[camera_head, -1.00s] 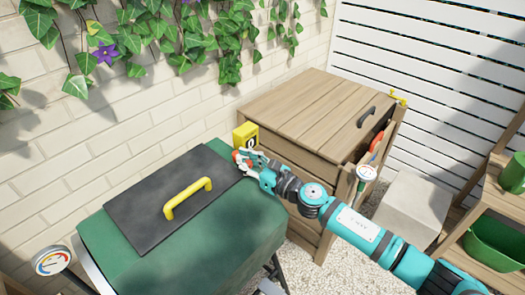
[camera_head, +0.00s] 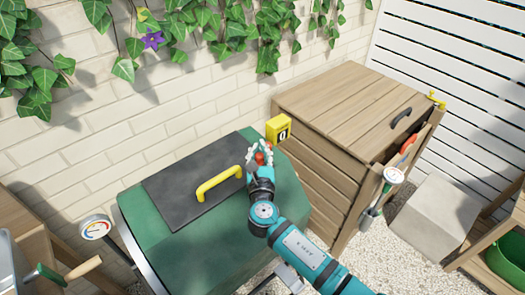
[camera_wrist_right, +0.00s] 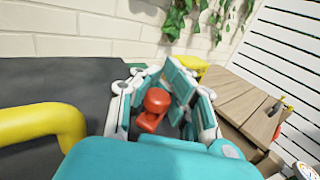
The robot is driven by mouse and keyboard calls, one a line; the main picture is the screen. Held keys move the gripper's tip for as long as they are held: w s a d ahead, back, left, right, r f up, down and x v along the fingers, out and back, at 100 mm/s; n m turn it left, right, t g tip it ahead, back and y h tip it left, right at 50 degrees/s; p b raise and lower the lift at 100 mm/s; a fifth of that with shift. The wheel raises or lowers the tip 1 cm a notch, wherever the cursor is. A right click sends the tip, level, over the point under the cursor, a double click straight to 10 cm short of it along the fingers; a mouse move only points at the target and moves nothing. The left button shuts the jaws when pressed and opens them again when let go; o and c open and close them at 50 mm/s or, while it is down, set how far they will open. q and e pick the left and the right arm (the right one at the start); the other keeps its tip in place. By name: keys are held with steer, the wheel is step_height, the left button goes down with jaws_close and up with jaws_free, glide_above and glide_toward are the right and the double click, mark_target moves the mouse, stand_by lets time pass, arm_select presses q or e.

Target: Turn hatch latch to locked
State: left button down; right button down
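The hatch (camera_head: 195,180) is a dark flat panel on the green rounded body (camera_head: 170,245), lying closed, with a yellow handle (camera_head: 219,184). A red latch knob (camera_head: 260,158) stands at the hatch's right edge. My right gripper (camera_head: 260,152) is at this latch; in the right wrist view the red latch (camera_wrist_right: 155,105) sits between the white-and-teal fingers (camera_wrist_right: 160,95). The fingers are spread around it with visible gaps on both sides. Which way the latch is turned is hard to tell. My left gripper is not in view.
A yellow box (camera_head: 278,129) marked 0 is just behind the right gripper. A wooden cabinet (camera_head: 350,110) stands to the right, with a gauge (camera_head: 393,175) and tools on its side. Another gauge (camera_head: 96,228) is at the left. Ivy hangs on the brick wall.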

steer(key=shift+s+a+f, duration=0.3)
steer(key=shift+a+f, duration=0.05)
steer(key=shift+a, duration=0.05)
steer(key=c, duration=1.9)
jaws_free()
steer(key=o, duration=0.7)
steer(key=shift+s+a+r, duration=0.15)
steer(key=shift+r, duration=0.1)
steer(key=shift+o, duration=0.2)
steer(key=shift+w+d, duration=0.2)
steer(key=s+d, duration=0.1)
steer(key=s, duration=1.1)
steer(key=shift+d, duration=0.25)
